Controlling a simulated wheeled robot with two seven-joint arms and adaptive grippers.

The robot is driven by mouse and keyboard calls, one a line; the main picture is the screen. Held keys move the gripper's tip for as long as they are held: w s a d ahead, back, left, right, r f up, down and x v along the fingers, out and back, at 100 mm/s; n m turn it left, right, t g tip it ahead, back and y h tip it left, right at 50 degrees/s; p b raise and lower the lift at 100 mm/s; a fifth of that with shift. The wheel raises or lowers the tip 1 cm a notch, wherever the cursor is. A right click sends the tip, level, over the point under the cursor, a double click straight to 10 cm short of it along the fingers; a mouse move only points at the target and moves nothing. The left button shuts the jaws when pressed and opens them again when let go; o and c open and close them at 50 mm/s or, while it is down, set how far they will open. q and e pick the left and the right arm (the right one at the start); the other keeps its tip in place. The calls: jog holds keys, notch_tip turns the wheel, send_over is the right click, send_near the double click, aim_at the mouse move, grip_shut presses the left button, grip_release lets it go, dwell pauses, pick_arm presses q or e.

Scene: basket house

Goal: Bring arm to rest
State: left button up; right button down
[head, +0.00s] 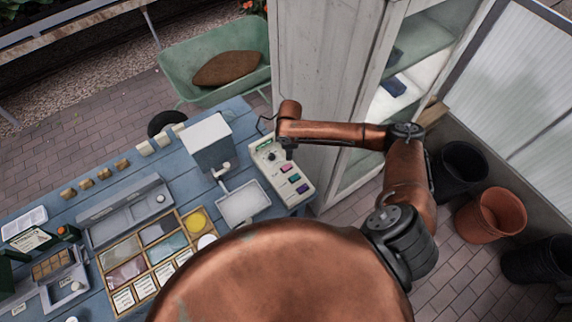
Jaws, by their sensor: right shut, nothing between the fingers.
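My right arm, copper with dark joints, rises at the right, bends at the elbow and reaches left in front of the cabinet. Its right gripper (287,152) is small and dark, pointing down at the upper part of a cream control panel (295,186) with coloured buttons. The gripper is shut and holds nothing. I cannot tell whether its tips touch the panel. My left arm and gripper are not in view.
A blue table (190,178) holds a divided wooden tray (143,236), a grey box (206,141) and several small blocks. A pale cabinet (317,85) stands behind the arm. A green wheelbarrow (185,62) and several pots, one terracotta (491,214), stand on the brick floor.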

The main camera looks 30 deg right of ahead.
jog(key=shift+r, duration=0.5)
jog(key=shift+f, duration=0.1)
